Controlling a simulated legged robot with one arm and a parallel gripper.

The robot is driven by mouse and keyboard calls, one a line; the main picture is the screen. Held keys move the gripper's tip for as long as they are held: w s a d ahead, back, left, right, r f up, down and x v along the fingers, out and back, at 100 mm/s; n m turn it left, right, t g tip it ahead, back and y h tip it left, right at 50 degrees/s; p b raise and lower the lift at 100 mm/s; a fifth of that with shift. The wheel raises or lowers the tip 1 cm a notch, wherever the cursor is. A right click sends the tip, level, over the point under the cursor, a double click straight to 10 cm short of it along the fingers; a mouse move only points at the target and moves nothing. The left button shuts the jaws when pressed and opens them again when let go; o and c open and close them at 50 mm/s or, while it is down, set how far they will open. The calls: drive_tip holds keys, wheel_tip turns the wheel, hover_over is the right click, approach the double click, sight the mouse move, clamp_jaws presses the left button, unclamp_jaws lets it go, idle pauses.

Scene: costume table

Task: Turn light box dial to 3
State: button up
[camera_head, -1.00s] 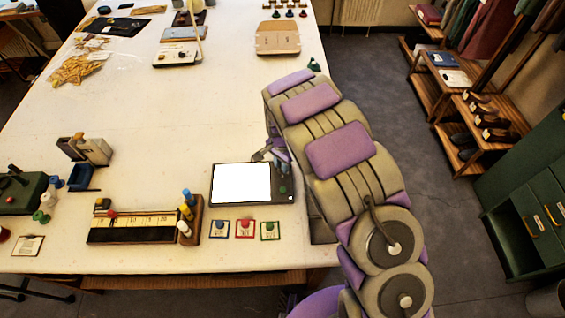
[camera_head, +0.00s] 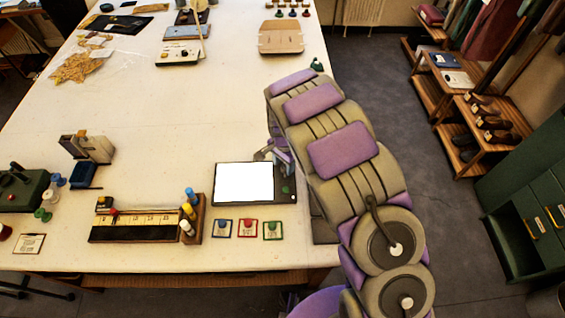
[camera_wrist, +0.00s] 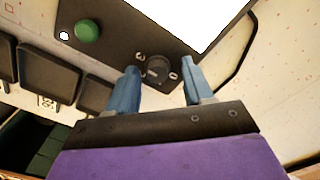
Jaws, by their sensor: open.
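The light box (camera_head: 216,198) lies near the table's front edge, with a bright white panel and a dark control strip on its right. It also shows in the wrist view (camera_wrist: 107,28). Its round black dial (camera_wrist: 158,69) shows there, with a "3" to its left and a "0" to its right. A small pale mark is on the dial; which number it points at I cannot tell. My gripper (camera_wrist: 160,68) is open, with one blue finger on each side of the dial. Whether the fingers touch it is unclear. In the head view my arm hides the dial.
A green button (camera_wrist: 87,30) sits on the strip near the dial. Three framed cards with coloured knobs, the middle one red (camera_head: 247,228), lie in front of the box. A wooden rack with bottles (camera_head: 191,218) stands to the left. The table's middle is clear.

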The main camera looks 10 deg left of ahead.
sight(283, 166)
drive_tip(key=shift+d+r, duration=0.15)
drive_tip(key=shift+r, duration=0.3)
wheel_tip(283, 166, up, 16)
drive_tip(key=shift+a+r+p, duration=0.2)
drive_tip(key=shift+a+p, duration=0.05)
drive_tip(key=shift+p, duration=0.15)
